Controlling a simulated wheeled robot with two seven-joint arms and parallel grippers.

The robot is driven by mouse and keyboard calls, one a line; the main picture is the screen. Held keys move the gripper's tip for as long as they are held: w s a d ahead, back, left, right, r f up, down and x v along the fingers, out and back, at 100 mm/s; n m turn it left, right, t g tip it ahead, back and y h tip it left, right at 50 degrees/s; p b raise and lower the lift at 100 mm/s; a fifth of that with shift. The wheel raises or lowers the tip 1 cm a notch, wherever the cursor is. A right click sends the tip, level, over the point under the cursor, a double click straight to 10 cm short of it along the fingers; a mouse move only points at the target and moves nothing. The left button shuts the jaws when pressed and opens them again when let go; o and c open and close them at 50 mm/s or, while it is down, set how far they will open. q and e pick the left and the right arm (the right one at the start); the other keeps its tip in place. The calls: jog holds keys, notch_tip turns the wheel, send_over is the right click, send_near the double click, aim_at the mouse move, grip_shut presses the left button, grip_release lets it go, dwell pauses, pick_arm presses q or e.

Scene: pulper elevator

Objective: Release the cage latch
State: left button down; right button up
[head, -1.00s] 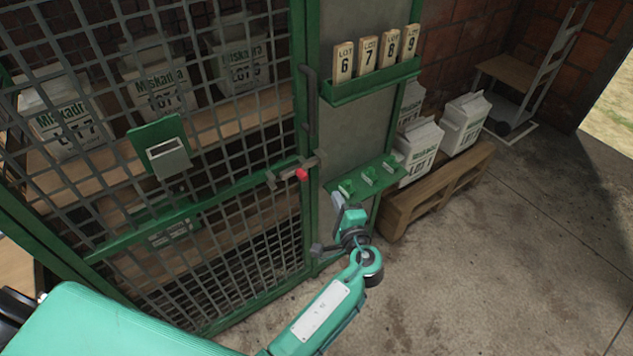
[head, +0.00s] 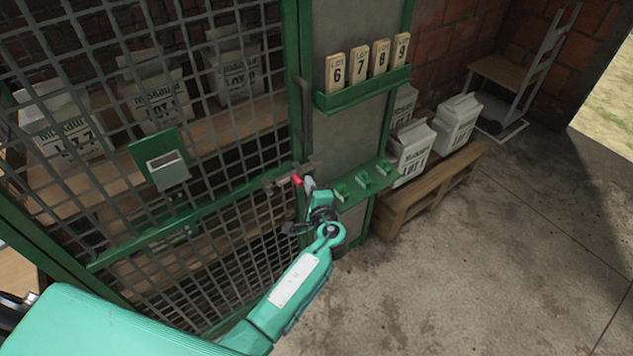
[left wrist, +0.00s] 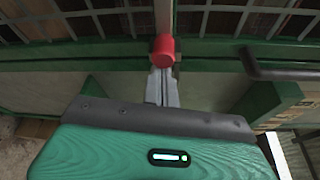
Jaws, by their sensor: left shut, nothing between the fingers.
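The cage latch is a grey bolt on the mesh cage door's right edge, with a red knob (head: 297,181). The knob also shows in the left wrist view (left wrist: 162,45), straight ahead of the fingertips. My left gripper (head: 308,184) is shut and empty, its tips right at the knob's right side. In the left wrist view the shut fingers (left wrist: 162,88) end just below the knob; I cannot tell whether they touch it. The green cage door (head: 293,110) looks closed. A dark vertical handle (head: 306,108) is above the latch. My right gripper is out of view.
A green rack (head: 365,90) holds lot tags 6 to 9. A lower green shelf (head: 362,183) with small clips is just right of my gripper. White sacks (head: 412,152) stand on a wooden pallet (head: 425,195). The concrete floor at right is clear.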

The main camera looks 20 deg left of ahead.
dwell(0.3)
pick_arm(q)
jog(key=s+a, duration=0.1)
jog(key=s, duration=0.1)
jog(key=s+a, duration=0.2)
jog(key=shift+s+a+f, duration=0.1)
jog(key=shift+a, duration=0.05)
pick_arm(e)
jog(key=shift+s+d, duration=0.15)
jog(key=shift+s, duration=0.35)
pick_arm(q)
jog(key=shift+a, duration=0.1)
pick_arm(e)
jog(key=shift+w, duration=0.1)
